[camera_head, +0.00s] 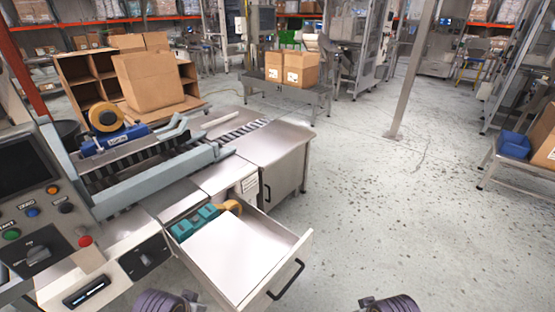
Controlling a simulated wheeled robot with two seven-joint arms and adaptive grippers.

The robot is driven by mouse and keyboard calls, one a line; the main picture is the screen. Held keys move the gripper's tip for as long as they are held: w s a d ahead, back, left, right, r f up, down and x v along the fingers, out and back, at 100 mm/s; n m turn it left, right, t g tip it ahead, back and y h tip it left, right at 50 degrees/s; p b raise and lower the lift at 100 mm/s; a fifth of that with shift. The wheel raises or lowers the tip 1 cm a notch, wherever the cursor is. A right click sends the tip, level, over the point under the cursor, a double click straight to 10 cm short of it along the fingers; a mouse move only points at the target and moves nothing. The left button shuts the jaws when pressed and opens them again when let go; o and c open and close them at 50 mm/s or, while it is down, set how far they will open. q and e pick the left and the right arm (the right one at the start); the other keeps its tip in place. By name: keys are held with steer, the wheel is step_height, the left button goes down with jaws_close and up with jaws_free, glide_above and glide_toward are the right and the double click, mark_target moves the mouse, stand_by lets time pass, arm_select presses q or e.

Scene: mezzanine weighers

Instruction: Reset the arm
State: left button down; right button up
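Dark ribbed parts of my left gripper (166,303) show at the bottom edge, in front of the open drawer. Similar parts of my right gripper (391,304) show at the bottom edge further right, over the bare floor. Both are mostly cut off by the frame, so I cannot tell whether the fingers are open or shut. I see no object held in the visible parts. The rest of both arms is out of view.
An open drawer (300,250) with teal items (194,222) juts out below the packing machine (150,165). A control panel (30,215) stands at left. Boxes (292,68) sit on a rear table. The grey floor (400,210) at right is clear.

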arm_select(q)
steer(key=s+a+f+g, duration=0.1)
steer(key=s+a+f, duration=0.1)
steer(key=f, duration=1.4)
steer(key=s+a+f+g, duration=0.1)
steer(key=s+f, duration=0.1)
steer(key=f, duration=1.3)
arm_select(e)
step_height(320, 180, down, 29)
steer(key=s+d+g, duration=0.1)
steer(key=s+d, duration=0.1)
steer(key=d, duration=0.1)
arm_select(q)
steer(key=s+a+f, duration=0.4)
steer(key=s+f, duration=0.5)
steer(key=s, duration=0.1)
steer(key=s+a+f+y+p, duration=0.1)
steer(key=s+a+f, duration=0.3)
steer(key=s+f, duration=0.6)
steer(key=shift+s+f+g, duration=0.25)
steer(key=shift+f+g, duration=0.05)
arm_select(e)
steer(key=s+d+f, duration=0.3)
steer(key=s+f, duration=0.7)
steer(key=s+d+f+g+h, duration=0.1)
steer(key=s+d+f, duration=0.3)
steer(key=s+f, duration=0.5)
steer(key=shift+s+d+f+n, duration=0.3)
steer(key=shift+s+f, duration=0.1)
steer(key=shift+s, duration=0.65)
